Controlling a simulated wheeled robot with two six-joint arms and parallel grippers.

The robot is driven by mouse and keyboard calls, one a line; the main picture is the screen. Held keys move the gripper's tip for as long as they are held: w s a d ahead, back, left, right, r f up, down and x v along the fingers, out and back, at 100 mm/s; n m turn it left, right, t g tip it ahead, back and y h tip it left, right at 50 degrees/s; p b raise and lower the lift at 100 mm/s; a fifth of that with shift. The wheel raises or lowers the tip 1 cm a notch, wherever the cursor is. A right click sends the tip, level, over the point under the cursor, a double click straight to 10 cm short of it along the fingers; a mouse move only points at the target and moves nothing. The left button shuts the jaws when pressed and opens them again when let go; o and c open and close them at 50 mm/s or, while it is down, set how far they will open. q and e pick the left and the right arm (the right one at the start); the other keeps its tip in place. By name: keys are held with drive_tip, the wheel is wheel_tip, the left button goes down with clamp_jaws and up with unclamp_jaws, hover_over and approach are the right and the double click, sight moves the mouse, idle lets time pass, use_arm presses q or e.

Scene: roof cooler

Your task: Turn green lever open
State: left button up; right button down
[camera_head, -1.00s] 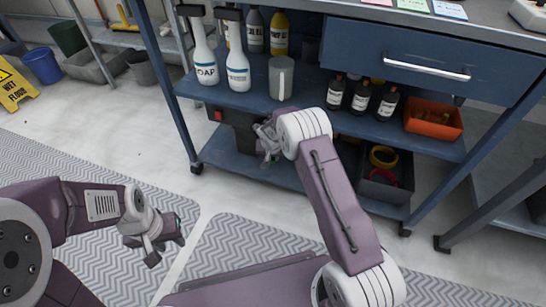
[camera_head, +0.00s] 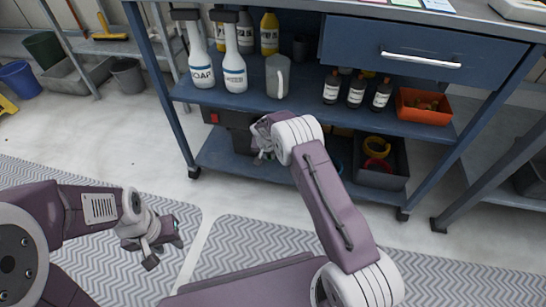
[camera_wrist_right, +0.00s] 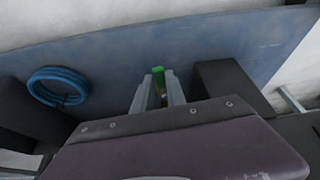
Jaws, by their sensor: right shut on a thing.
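The green lever (camera_wrist_right: 158,72) shows in the right wrist view as a small bright green piece between the fingertips of my right gripper (camera_wrist_right: 158,88). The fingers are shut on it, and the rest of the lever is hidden. In the head view my right gripper (camera_head: 262,140) reaches under the middle shelf of the blue cart, beside a dark box (camera_head: 236,137). The lever cannot be made out there. My left gripper (camera_head: 163,243) is open and empty above the grey floor mat, away from the cart.
A black crate (camera_head: 381,165) stands on the lower shelf. A blue ring (camera_wrist_right: 58,86) lies left of my right gripper. The floor between my arms is clear.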

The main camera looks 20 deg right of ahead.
drive_tip(key=c, duration=1.4)
unclamp_jaws()
drive_tip(key=shift+o, duration=0.2)
drive_tip(key=p+v, duration=0.6)
drive_tip(key=v, duration=0.3)
drive_tip(key=shift+p, duration=0.3)
drive_tip(key=shift+r, duration=0.1)
